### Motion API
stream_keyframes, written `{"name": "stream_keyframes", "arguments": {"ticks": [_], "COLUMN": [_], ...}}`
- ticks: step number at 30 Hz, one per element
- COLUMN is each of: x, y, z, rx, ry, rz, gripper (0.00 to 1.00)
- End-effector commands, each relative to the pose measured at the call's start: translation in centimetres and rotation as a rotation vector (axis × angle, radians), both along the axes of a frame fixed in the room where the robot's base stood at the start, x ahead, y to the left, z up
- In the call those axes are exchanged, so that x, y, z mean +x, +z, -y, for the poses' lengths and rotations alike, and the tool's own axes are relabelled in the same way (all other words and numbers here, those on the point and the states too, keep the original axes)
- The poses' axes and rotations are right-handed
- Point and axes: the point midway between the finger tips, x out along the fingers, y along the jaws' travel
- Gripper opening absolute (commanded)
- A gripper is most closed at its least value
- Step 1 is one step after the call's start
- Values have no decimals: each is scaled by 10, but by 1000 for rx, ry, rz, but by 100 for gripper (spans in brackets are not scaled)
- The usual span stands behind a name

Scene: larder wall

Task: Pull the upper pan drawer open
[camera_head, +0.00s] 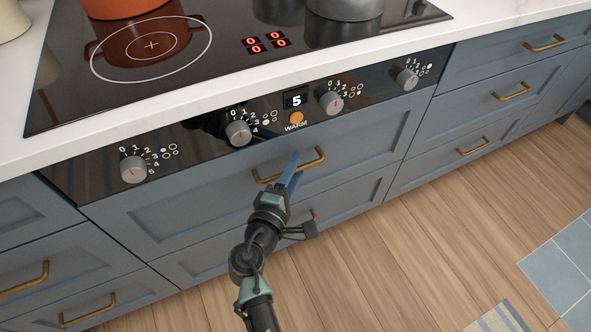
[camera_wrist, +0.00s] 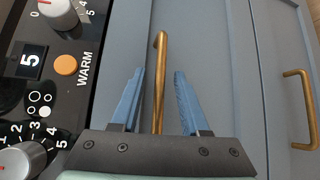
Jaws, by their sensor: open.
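The upper pan drawer (camera_head: 180,207) is a blue-grey front right under the black control panel, and it looks shut. Its brass bar handle (camera_head: 313,162) is partly hidden by my fingers in the head view. My gripper (camera_head: 292,168) is at this handle with its blue fingers open. In the wrist view the handle (camera_wrist: 160,60) runs between the two spread fingers (camera_wrist: 159,75), with a gap visible on each side. I cannot tell how deep the bar sits between them.
The control panel (camera_head: 205,143) with several knobs lies just above the drawer. The lower pan drawer's handle (camera_wrist: 305,108) is below. Pots (camera_head: 345,8) stand on the hob (camera_head: 215,75). More closed drawers flank both sides. The wooden floor (camera_head: 400,260) in front is clear.

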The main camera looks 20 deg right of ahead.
Motion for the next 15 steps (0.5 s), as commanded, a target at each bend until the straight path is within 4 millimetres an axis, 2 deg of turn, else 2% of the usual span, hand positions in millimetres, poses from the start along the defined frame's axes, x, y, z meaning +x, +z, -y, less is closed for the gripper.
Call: {"name": "stream_keyframes", "arguments": {"ticks": [9,11,15], "x": [2,2,2], "y": [0,0,0], "z": [3,3,2], "rx": [0,0,0], "ry": [0,0,0], "rz": [0,0,0], "gripper": [45,36,11]}}
